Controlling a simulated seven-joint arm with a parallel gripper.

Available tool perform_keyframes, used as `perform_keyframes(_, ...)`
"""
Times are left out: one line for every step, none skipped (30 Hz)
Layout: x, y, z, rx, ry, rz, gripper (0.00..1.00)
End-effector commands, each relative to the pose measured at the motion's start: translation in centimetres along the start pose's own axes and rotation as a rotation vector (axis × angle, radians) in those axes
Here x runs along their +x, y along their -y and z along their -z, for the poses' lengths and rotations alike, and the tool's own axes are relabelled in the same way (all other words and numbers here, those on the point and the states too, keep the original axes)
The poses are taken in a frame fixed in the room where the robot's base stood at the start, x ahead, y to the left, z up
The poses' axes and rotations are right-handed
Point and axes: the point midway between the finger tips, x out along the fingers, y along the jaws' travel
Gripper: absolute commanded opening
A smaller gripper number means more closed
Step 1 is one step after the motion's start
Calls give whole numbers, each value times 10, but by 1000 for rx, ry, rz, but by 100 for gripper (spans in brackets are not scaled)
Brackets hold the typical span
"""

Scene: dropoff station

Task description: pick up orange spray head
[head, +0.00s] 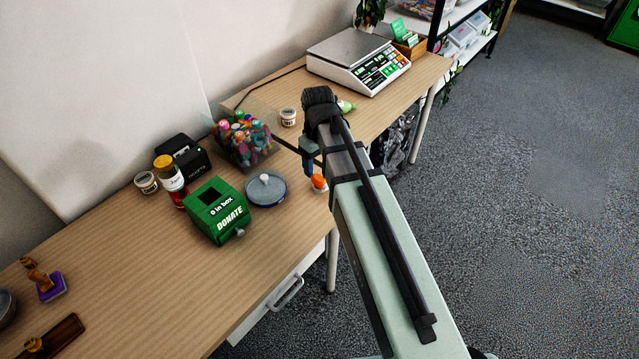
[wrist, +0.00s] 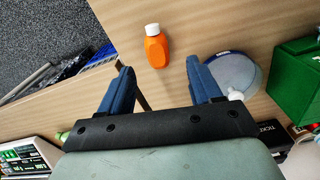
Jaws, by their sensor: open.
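The orange spray head (head: 318,182) is a small orange piece with a white end. In the head view it is near the table's front edge, just below my gripper and partly beside my arm. In the wrist view the orange spray head (wrist: 156,49) shows whole, with its white end away from my gripper. My gripper (wrist: 160,72) has two blue fingers spread apart with nothing between them. The orange piece is beyond the fingertips, roughly in line with the gap, and not touched. In the head view my gripper (head: 307,158) is mostly hidden by my arm.
A round blue-grey dish with a white knob (head: 266,189) and a green donation box (head: 217,210) stand left of the orange piece. A clear bin of colourful items (head: 242,138) is behind. A scale (head: 358,60) stands at the far end. The table's front edge is close.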

Motion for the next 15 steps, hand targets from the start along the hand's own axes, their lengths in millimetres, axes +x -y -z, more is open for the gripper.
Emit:
perform_keyframes(6,0,0,0,1,0,64)
perform_keyframes(9,0,0,0,0,0,64)
perform_keyframes(13,0,0,0,1,0,64)
perform_keyframes(15,0,0,0,1,0,64)
perform_keyframes(17,0,0,0,1,0,64)
perform_keyframes(19,0,0,0,0,0,64)
perform_keyframes(20,0,0,0,0,0,64)
perform_keyframes(21,0,0,0,0,0,64)
perform_keyframes(22,0,0,0,-1,0,64)
perform_keyframes(23,0,0,0,-1,0,64)
perform_keyframes(23,0,0,0,-1,0,64)
perform_keyframes(24,0,0,0,-1,0,64)
perform_keyframes(25,0,0,0,-1,0,64)
perform_keyframes(26,-1,0,0,-1,0,64)
perform_keyframes(28,-1,0,0,0,0,64)
